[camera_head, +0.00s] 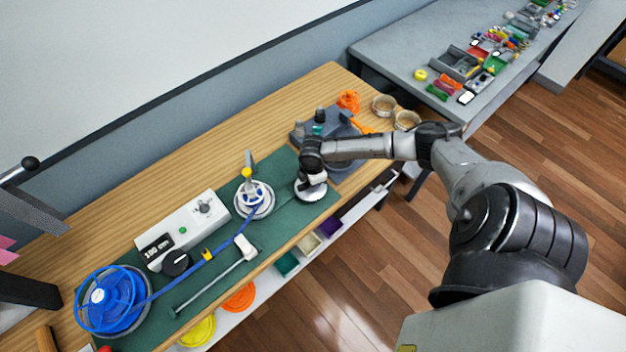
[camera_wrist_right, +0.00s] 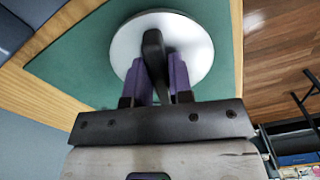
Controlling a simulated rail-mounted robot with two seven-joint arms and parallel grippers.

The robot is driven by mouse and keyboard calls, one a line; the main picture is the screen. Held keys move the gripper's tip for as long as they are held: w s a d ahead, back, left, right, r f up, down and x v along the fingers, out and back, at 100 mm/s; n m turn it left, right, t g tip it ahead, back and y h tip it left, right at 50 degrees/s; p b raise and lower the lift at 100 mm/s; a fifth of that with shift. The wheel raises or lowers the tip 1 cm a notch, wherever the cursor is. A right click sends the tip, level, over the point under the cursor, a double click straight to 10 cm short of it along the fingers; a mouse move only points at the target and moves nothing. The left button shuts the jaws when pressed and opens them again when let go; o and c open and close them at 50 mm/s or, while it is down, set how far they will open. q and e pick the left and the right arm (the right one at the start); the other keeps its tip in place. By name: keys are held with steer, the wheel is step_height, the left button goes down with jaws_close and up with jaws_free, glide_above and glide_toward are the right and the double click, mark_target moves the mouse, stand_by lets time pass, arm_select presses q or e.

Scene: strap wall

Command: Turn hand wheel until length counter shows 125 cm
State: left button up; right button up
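The hand wheel (camera_head: 312,193) is a pale disc at the right end of the green mat. My right gripper (camera_head: 311,180) is over it. In the right wrist view, the purple-padded fingers of my right gripper (camera_wrist_right: 158,80) are closed around the black handle of the hand wheel (camera_wrist_right: 200,45). The length counter (camera_head: 157,247) is a dark display on a white box; its small digits look like 190 cm, but I cannot read them surely. A blue strap (camera_head: 195,265) runs from a blue spool (camera_head: 108,300) to a white reel (camera_head: 253,199).
A white-headed rod (camera_head: 215,283) lies along the mat's front. A grey device (camera_head: 335,125), orange items (camera_head: 349,100) and round containers (camera_head: 383,105) stand at the bench's right end. Coloured items lie below the front edge.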

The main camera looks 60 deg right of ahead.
steer(key=o, duration=0.4)
steer(key=shift+c, duration=0.2)
steer(key=shift+r, duration=0.1)
step_height(320, 180, up, 14)
steer(key=shift+f, duration=0.2)
stand_by(0.3)
